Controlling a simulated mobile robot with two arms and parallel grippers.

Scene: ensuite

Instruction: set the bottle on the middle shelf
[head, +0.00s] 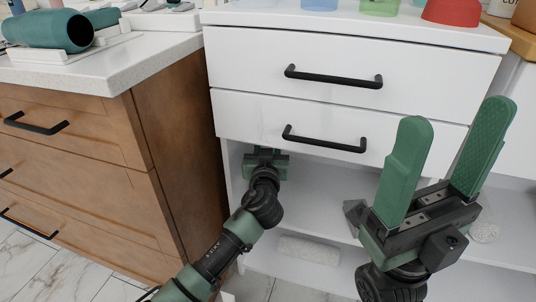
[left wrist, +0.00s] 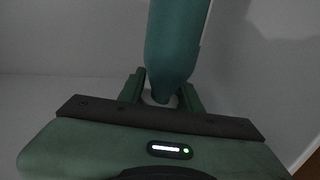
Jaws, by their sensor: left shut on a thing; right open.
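A teal bottle (left wrist: 175,45) stands out between the fingers of my left gripper (left wrist: 160,92) in the left wrist view; the gripper is shut on it. In the head view my left gripper (head: 266,160) reaches into the open bay of the white cabinet under the lower drawer; its fingertips and the bottle are hidden there. The shelf (head: 325,195) in this bay is pale and looks bare where it shows. Whether the bottle touches it I cannot tell. My right gripper (head: 448,150) is open and empty in front of the cabinet at the right.
Two white drawers with black handles (head: 333,78) overhang the bay. A brown wooden cabinet (head: 180,130) stands close on the left, with a teal cylindrical object (head: 45,30) on its top. Cups and a red bowl (head: 452,11) sit on the white top. A pale roll (head: 308,248) lies lower down.

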